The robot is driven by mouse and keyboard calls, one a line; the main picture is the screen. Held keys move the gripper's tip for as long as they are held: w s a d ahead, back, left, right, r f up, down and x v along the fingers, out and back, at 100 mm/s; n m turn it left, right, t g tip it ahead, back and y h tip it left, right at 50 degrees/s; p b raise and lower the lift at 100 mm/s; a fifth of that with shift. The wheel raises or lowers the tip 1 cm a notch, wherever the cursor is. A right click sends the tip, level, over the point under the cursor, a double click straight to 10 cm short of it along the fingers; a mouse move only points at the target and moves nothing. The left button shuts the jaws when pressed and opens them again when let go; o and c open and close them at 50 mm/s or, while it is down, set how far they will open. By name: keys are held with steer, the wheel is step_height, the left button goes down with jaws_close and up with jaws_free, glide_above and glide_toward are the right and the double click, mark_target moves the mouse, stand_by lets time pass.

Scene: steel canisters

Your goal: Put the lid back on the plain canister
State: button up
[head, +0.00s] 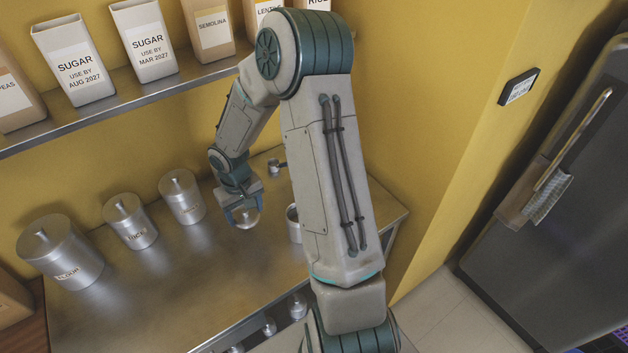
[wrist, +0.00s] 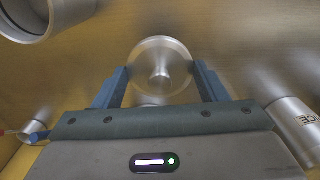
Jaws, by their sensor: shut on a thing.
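My gripper (head: 243,207) is shut on a round steel lid (head: 247,218) with a central knob. In the wrist view the lid (wrist: 160,62) sits between the two blue fingers, knob facing the camera. I cannot tell how far it is above the counter. The plain canister (head: 293,224) stands to the right of the lid in the head view, uncovered and partly hidden behind my arm. In the wrist view its open rim (wrist: 22,30) shows at the top left, apart from the lid.
A shelf (head: 125,95) with food packets hangs above. The counter's front is clear.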

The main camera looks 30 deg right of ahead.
steer(key=s+d+r+n+p, duration=0.1)
steer(key=s+d+r+n, duration=0.4)
steer(key=n, duration=0.5)
steer(key=s+d+r+n+p, duration=0.25)
steer(key=d+r+n, duration=0.25)
steer(key=d+n, duration=0.3)
step_height(320, 180, down, 6)
steer(key=a+n+b, duration=0.1)
steer(key=b, duration=0.5)
steer(key=shift+b, duration=0.3)
steer(key=shift+s+p, duration=0.1)
steer(key=shift+p, duration=0.45)
stand_by(0.5)
steer(key=shift+f, duration=0.2)
stand_by(0.8)
steer(key=shift+p, duration=0.3)
stand_by(0.6)
steer(key=o, duration=1.2)
steer(key=shift+o, duration=0.2)
